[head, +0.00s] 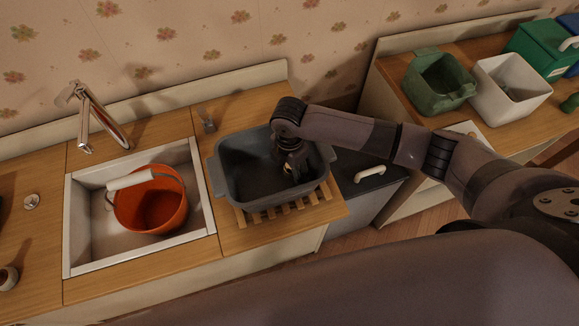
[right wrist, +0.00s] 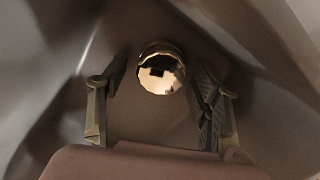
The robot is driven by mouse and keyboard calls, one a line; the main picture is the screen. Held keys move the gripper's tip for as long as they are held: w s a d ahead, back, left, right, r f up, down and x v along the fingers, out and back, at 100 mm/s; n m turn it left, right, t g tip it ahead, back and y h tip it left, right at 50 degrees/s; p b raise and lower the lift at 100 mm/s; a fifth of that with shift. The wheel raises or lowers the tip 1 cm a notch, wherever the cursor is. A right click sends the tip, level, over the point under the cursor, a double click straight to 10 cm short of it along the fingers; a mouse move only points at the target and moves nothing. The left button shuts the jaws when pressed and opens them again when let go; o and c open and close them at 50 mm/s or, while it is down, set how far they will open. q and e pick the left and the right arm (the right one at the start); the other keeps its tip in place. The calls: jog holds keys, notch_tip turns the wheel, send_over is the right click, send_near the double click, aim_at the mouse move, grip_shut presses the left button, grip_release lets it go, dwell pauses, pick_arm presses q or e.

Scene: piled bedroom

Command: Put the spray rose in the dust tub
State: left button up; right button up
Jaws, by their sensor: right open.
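A shiny brass-coloured round piece, which looks like the spray rose (right wrist: 161,72), shows in the right wrist view between and beyond my finger tips. My right gripper (head: 290,172) reaches down into a grey tub (head: 228,177) on the counter. In the right wrist view my right gripper (right wrist: 158,88) is open, with one finger on each side of the brass piece. I cannot tell whether either finger touches it. In the head view the brass piece is hardly visible behind the gripper. I cannot tell which container is the dust tub. My left gripper is out of view.
The grey tub stands on a slatted wooden rack (head: 257,215). Left of it, an orange bucket (head: 150,202) sits in a white sink (head: 87,235) below a tap (head: 100,118). On the right counter stand a green tub (head: 440,90), a white bin (head: 522,95) and a green box (head: 536,45).

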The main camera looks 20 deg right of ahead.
aim_at(289, 168)
jog(key=shift+r, duration=0.1)
notch_tip(289, 168, up, 12)
jog(key=b, duration=0.2)
dwell(0.3)
dwell(0.5)
